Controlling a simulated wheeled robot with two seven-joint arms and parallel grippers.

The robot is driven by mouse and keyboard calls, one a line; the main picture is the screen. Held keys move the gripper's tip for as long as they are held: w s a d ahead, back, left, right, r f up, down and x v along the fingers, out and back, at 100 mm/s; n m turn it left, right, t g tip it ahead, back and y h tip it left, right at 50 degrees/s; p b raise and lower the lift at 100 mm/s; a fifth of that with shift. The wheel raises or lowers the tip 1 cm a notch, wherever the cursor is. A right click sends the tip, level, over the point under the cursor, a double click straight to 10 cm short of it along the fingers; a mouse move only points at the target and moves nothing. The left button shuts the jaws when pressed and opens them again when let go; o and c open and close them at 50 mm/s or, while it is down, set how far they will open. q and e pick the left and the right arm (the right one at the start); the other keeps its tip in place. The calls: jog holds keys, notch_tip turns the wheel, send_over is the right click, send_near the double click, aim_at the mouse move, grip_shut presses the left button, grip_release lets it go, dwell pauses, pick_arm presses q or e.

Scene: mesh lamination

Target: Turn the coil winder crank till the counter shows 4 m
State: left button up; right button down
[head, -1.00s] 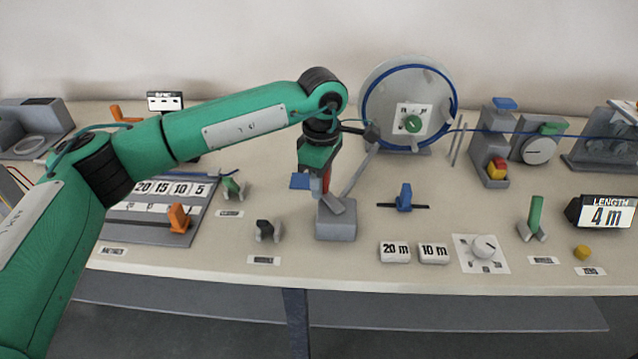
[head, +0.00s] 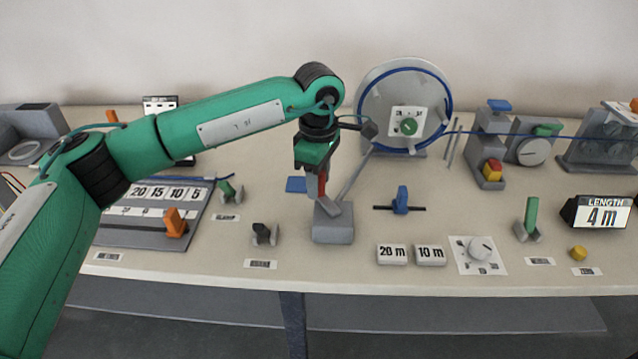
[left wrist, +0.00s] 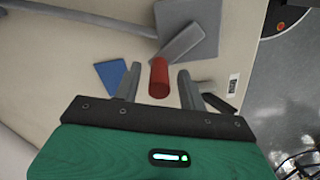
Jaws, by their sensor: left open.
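The length counter (head: 603,214) at the right reads 4 m. The coil winder's disc (head: 372,95), with a blue coil around its rim, stands upright at the back. The crank's grey base block (head: 333,228) is on the table at middle front, with a grey crank arm on top and a red handle (head: 322,186). My left gripper (head: 320,182) points down at the handle. In the left wrist view, the red handle (left wrist: 158,80) stands between the two open fingers (left wrist: 158,85), with gaps visible on both sides. My right gripper is not in view.
A blue pad (head: 296,185) lies just left of the crank. A blue slider (head: 401,200), the 20 m (head: 392,254) and 10 m (head: 430,254) blocks and a white dial (head: 481,248) stand to the right. A black clip (head: 264,234) is at the left front.

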pick_arm(q)
notch_tip(320, 180, up, 11)
jog(key=shift+d+f, duration=0.1)
jog(key=shift+d, duration=0.05)
jog(key=shift+s+r, duration=0.1)
jog(key=shift+r, duration=0.75)
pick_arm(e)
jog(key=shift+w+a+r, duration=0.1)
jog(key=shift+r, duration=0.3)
pick_arm(q)
jog(key=shift+f, duration=0.1)
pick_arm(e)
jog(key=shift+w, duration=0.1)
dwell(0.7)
